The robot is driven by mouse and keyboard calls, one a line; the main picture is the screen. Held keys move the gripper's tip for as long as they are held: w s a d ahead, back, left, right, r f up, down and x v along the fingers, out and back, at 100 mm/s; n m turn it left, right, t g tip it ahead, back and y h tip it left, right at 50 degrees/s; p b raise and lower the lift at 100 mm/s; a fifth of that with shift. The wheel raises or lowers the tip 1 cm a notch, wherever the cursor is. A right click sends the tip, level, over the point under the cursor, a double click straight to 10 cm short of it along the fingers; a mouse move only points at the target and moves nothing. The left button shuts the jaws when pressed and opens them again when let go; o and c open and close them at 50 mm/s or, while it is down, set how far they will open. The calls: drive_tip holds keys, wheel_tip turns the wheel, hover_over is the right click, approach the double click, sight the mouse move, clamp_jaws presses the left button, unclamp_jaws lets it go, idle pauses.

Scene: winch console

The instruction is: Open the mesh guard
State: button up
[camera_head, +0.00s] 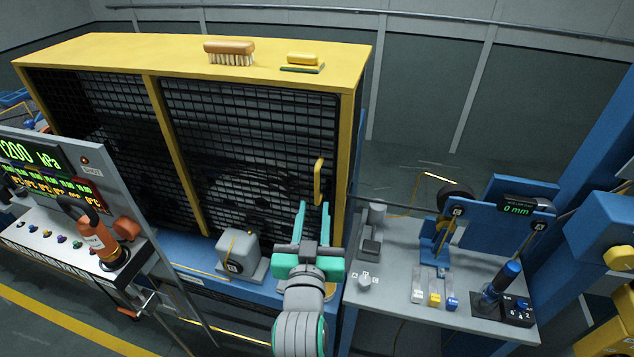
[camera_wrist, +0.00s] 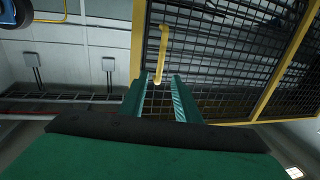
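The mesh guard (camera_head: 250,125) is a black wire grid panel in a yellow frame, and it looks closed. It also fills the right of the wrist view (camera_wrist: 215,60). Its yellow bar handle (camera_head: 318,182) stands near the guard's right edge and shows upright in the wrist view (camera_wrist: 162,55). My gripper (camera_head: 313,206) is open just below the handle, fingers pointing toward the guard. In the wrist view, the handle's lower end appears between my fingertips (camera_wrist: 158,80). I cannot tell whether they touch it.
A brush (camera_head: 230,52) and a yellow sponge (camera_head: 303,60) lie on top of the yellow housing. A grey box (camera_head: 239,252) sits left of my gripper. A console with levers and buttons (camera_head: 435,297) stands right. A gauge panel (camera_head: 50,165) stands left.

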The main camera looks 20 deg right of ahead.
sight(317, 184)
drive_tip(key=x, duration=1)
drive_tip(key=shift+w+d, duration=0.1)
drive_tip(key=shift+w, duration=0.15)
clamp_jaws()
